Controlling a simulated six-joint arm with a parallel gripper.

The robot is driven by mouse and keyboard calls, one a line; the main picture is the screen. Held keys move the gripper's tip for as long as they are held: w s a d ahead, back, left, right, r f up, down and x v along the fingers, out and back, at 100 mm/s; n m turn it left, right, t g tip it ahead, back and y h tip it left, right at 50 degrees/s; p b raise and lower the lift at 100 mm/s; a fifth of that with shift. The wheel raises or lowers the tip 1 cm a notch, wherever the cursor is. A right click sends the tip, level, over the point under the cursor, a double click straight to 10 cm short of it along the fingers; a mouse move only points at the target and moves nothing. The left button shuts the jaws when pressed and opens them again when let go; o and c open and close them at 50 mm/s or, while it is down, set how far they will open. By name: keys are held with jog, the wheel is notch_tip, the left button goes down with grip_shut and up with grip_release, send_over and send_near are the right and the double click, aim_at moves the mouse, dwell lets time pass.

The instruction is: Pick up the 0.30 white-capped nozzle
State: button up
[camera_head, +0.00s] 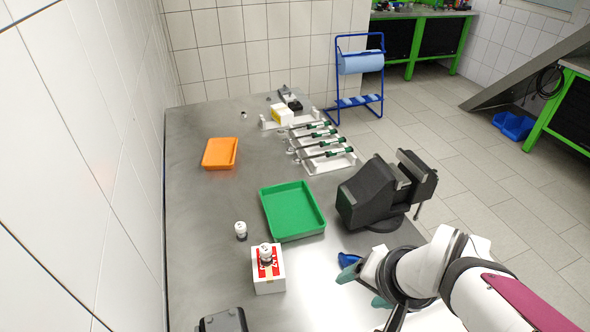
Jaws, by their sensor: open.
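A small white-capped nozzle (241,230) stands upright on the metal table, left of the green tray. A second small part with a light top and dark band (266,253) stands on a white and red box (269,279). Any size marking is too small to read, so I cannot tell which one is the 0.30. My gripper (364,287) is at the lower right, right of the box and apart from both parts. Its teal fingertips are spread and nothing shows between them.
A green tray (292,211) lies behind the box, and a dark vise (378,192) stands to its right. A blue object (350,261) is close beside my gripper. An orange tray (220,153) and a rack of green-and-white tools (325,150) are farther back. The table's left side is mostly clear.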

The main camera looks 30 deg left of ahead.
jog(key=w+a+f+n+t+y, duration=0.1)
jog(key=w+a+f+n+t, duration=0.1)
jog(key=w+a, duration=0.75)
jog(key=n+t+y, duration=0.1)
jog(key=n+t, duration=0.3)
jog(key=t, duration=0.3)
send_over(240, 227)
jog(key=s+d, duration=0.2)
jog(key=s, duration=0.3)
notch_tip(240, 227, down, 9)
notch_tip(240, 227, down, 6)
jog(key=shift+d, duration=0.15)
jog(key=x, duration=0.5)
jog(key=shift+f, duration=0.2)
grip_shut()
